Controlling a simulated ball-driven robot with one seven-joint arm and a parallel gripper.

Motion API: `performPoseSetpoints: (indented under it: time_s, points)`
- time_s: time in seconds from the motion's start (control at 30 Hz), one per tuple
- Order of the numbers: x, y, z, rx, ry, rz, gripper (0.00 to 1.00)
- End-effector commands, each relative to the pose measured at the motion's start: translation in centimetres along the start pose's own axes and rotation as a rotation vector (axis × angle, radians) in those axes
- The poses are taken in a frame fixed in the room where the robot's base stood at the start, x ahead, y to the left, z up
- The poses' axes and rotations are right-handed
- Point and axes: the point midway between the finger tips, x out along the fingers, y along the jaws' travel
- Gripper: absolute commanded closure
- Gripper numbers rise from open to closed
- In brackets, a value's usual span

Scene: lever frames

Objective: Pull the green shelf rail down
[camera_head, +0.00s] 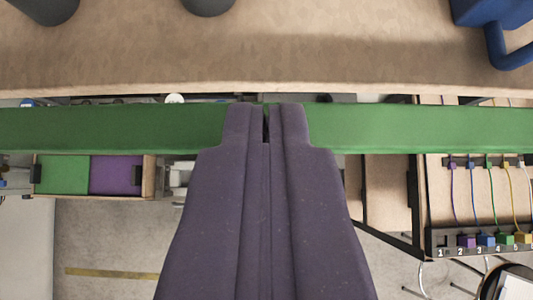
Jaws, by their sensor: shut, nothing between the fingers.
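The green shelf rail (420,129) runs straight across the whole camera view, from the left edge to the right edge. My gripper (266,108) is dark purple and comes up from the bottom middle. Its two fingers are closed together, with only a thin dark slit between the tips. The fingertips overlap the middle of the rail in the picture and hide that part of it. I cannot tell whether they touch the rail. Nothing is held between the fingers.
A tan tabletop (270,55) fills the top, with a blue object (495,14) at its right and dark round items along its upper edge. Below the rail are a green-and-purple box (90,176) at left and a numbered cable panel (485,240) at right.

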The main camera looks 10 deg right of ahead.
Motion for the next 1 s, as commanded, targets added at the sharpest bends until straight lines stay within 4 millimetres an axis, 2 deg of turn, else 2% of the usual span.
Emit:
performPoseSetpoints:
  time_s: [0.47,0.57,0.83,1.0]
  points:
    - [0.4,0.0,0.5,0.0,0.001,0.0,1.0]
    - [1.2,0.0,1.2,0.0,0.0,0.0,1.0]
    - [5.4,0.0,5.4,0.0,-0.002,-0.001,1.0]
    - [6.3,0.0,6.3,0.0,-0.001,0.0,1.0]
